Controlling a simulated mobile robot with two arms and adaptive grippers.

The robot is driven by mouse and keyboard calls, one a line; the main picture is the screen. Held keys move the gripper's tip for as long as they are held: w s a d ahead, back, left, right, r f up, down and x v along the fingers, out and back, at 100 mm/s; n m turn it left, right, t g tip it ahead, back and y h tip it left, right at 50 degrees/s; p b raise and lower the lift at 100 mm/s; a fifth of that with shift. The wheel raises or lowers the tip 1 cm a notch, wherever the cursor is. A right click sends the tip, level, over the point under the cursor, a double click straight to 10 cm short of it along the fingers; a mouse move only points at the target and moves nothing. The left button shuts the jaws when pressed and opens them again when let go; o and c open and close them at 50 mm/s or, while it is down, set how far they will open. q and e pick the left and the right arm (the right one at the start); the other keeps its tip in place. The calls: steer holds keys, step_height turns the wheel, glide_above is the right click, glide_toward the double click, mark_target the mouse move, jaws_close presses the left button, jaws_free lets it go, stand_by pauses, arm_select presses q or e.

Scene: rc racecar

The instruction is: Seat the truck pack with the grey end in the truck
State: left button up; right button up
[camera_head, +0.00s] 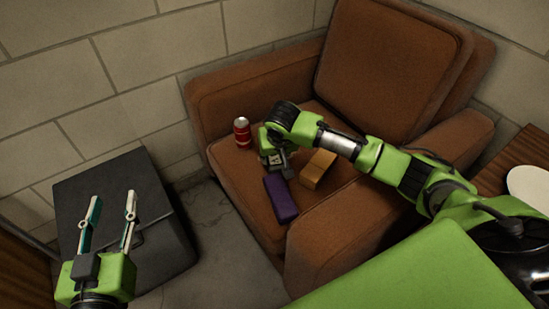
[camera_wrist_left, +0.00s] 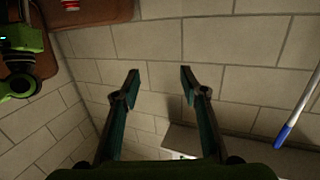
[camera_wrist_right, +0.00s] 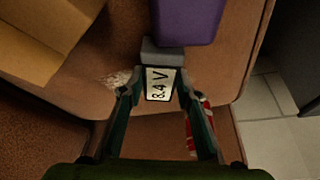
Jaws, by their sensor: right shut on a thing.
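A small block labelled "8.4 V" (camera_wrist_right: 160,86) with a grey end (camera_wrist_right: 162,52) is between the fingers of my right gripper (camera_wrist_right: 162,80). The right gripper (camera_head: 275,160) is shut on this pack, low over the seat of the brown armchair. The grey end points toward a purple box (camera_head: 281,198), which also shows in the right wrist view (camera_wrist_right: 188,20); I cannot tell whether they touch. My left gripper (camera_head: 112,200) is open and empty at the lower left, in front of a dark case. I cannot make out a truck in any view.
The armchair (camera_head: 232,92) also holds an orange-yellow box (camera_head: 318,168) and a red can (camera_head: 242,132), the can close to the right gripper. The dark case (camera_head: 160,235) stands on the floor at left. A wooden table (camera_head: 508,165) with a white round thing (camera_head: 530,188) is at right.

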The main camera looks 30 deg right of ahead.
arm_select(q)
steer(key=shift+f, duration=0.1)
arm_select(e)
steer(key=shift+f, duration=0.2)
steer(key=o, duration=1.3)
steer(key=shift+f, duration=0.1)
steer(key=shift+c, duration=0.2)
arm_select(q)
steer(key=shift+s+a+f+g, duration=0.2)
steer(key=shift+f+g, duration=0.2)
steer(key=shift+f, duration=0.25)
steer(key=shift+r, duration=0.1)
